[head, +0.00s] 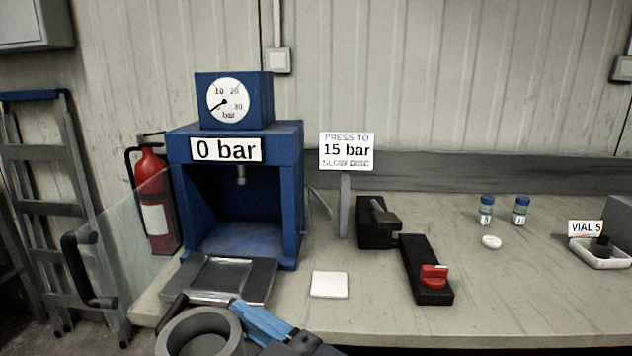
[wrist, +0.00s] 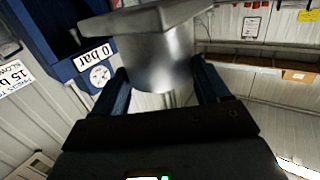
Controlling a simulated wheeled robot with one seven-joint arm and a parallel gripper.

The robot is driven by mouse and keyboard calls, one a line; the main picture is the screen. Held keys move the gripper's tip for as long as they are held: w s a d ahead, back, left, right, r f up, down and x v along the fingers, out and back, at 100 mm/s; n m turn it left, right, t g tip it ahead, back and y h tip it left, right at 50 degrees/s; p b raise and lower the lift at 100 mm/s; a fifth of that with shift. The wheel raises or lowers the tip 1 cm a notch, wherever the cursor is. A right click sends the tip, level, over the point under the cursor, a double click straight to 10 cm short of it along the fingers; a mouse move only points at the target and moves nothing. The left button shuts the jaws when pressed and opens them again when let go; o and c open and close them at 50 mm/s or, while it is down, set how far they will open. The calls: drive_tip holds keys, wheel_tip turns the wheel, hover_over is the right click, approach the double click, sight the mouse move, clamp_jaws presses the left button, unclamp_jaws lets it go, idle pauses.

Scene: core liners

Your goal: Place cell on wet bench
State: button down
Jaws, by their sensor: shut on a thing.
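The cell (head: 197,333) is a grey metal cylinder with a round open top, at the bottom left of the head view. In the wrist view the cell (wrist: 165,62) shows as a shiny round body with a wide flat plate at one end. My gripper (head: 264,322) has blue fingers, and they are shut on the cell, one on each side in the wrist view (wrist: 165,88). The cell is held near the front edge of the bench (head: 350,322), in front of the press. The cell's far side is partly hidden.
A blue press (head: 292,200) reading 0 bar stands behind, its clear guard (head: 140,245) swung out left. A metal tray (head: 222,278), white pad (head: 329,285), black clamp (head: 376,235), red-knobbed block (head: 428,270), vials (head: 486,211) and a white dish (head: 600,260) occupy the bench. The right front is clear.

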drive_tip(key=shift+s+r, duration=0.15)
drive_tip(key=shift+s, duration=0.25)
drive_tip(key=shift+w+d+f+t, duration=0.25)
drive_tip(key=shift+w+f+t, duration=0.05)
drive_tip(key=shift+w+f, duration=0.45)
drive_tip(key=w+d+f+m+t+h, duration=0.25)
drive_tip(key=w+d+f, duration=0.35)
drive_tip(key=f, duration=0.4)
drive_tip(key=w+d+f+m+t+h, duration=0.2)
drive_tip(key=w+d+f+m+h, duration=0.25)
drive_tip(key=f, duration=0.55)
drive_tip(key=s+d+f+m+t+h, duration=0.1)
drive_tip(key=s+d+f+m+h, duration=0.2)
drive_tip(key=d+f, duration=1.4)
drive_tip(key=s+d+h, duration=0.1)
drive_tip(key=h, duration=0.2)
drive_tip(key=shift+d+f+t+h, duration=0.3)
drive_tip(key=shift+d+t+h, duration=0.05)
drive_tip(key=shift+h, duration=0.05)
